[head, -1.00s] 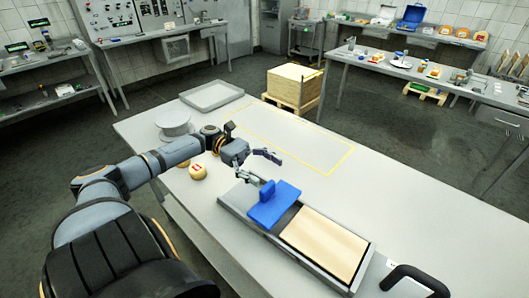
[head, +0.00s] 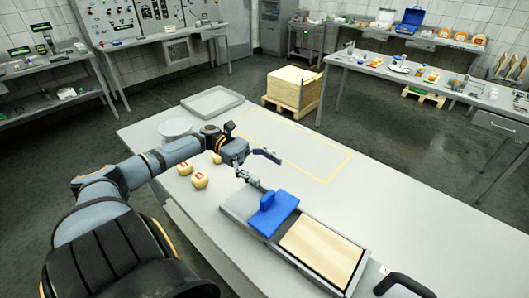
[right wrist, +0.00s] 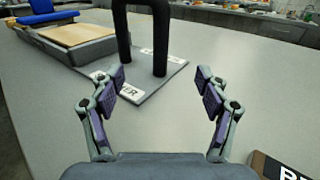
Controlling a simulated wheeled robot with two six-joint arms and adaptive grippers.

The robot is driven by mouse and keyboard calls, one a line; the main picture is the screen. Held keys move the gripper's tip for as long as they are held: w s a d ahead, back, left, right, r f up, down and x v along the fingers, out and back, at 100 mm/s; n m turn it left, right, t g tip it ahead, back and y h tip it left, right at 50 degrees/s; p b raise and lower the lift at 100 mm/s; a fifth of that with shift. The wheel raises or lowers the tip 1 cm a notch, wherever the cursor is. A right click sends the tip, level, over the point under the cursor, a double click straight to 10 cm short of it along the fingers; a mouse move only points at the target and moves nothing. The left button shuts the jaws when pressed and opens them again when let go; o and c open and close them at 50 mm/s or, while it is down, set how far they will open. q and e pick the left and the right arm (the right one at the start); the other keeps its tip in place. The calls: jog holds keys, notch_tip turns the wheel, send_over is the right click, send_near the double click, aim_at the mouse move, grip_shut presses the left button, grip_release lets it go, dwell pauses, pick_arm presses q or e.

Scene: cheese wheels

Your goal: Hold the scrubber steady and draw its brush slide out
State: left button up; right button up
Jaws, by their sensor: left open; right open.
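The scrubber is a long grey tray (head: 235,209) with a beige board (head: 322,250) and a blue slab with an upright grip, which looks like the brush slide (head: 282,213), at its left end. A black loop handle (head: 405,283) stands at its right end. My left gripper (head: 268,171) is open, just beyond the blue slab and apart from it. In the right wrist view, my right gripper (right wrist: 161,88) is open and empty. The black handle (right wrist: 160,45) stands ahead of it on a labelled grey plate (right wrist: 128,92). My right gripper does not show in the head view.
Small cheese wheels (head: 200,179) lie left of the scrubber. Round white dishes (head: 176,127) and an empty grey tray (head: 212,102) stand behind them. A yellow outline (head: 349,158) marks clear table. A dark lettered block (right wrist: 272,168) shows at the right wrist view's lower right.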

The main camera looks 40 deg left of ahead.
jog(key=shift+s+d+p, duration=0.25)
jog(key=shift+s+p, duration=0.05)
jog(key=shift+p, duration=0.1)
jog(key=v, duration=1.2)
jog(key=shift+s, duration=0.1)
